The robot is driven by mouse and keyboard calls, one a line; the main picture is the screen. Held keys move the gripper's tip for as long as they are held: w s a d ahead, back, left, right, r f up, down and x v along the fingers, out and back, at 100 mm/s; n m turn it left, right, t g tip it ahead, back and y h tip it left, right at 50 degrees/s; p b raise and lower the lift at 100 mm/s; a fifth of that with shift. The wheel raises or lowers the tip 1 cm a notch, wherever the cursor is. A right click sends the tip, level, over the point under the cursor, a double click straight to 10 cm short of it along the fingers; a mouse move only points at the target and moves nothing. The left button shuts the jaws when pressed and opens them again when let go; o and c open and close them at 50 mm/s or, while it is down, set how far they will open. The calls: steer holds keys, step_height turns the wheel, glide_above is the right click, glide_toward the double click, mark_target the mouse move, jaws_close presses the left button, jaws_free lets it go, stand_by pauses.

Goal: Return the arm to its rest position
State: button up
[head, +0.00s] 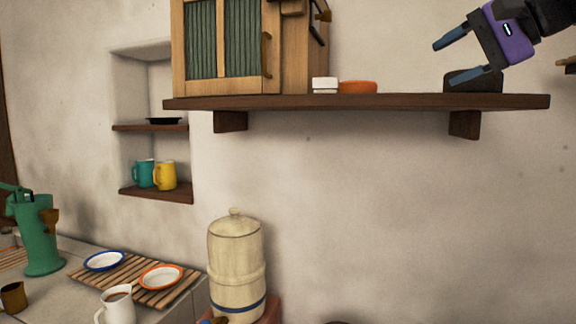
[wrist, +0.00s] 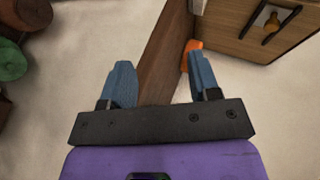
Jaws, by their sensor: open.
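My gripper (head: 454,56), with blue fingers and a purple body, shows at the upper right of the head view. It is open and empty, in front of the right part of the dark wooden wall shelf (head: 400,102). In the wrist view the two blue fingers (wrist: 165,84) are spread apart, with the shelf (wrist: 168,65) behind the gap between them. A dark object (head: 470,82) on the shelf's right end is partly hidden by the lower finger; I cannot tell what it is.
A wooden cabinet (head: 278,50), a white block (head: 324,85) and an orange dish (head: 357,87) stand on the shelf. Below are a cream water crock (head: 237,260), plates on a slatted rack (head: 126,277), a white jug (head: 118,308) and a green pump (head: 38,235). The wall right of the crock is bare.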

steer(key=s+d+f+n+g+h, duration=0.1)
steer(key=s+f+n+h, duration=0.1)
steer(key=s+f, duration=0.4)
steer(key=s+d+f+n+g+h, duration=0.1)
steer(key=s+f+h, duration=0.3)
steer(key=f, duration=0.9)
steer(key=s+d+f+n+g+h, duration=0.1)
steer(key=s+f+n+g+h, duration=0.1)
steer(key=s+f, duration=0.6)
step_height(320, 180, down, 2)
steer(key=shift+s+d+n+h, duration=0.2)
steer(key=shift+n+h, duration=0.4)
steer(key=shift+n, duration=0.4)
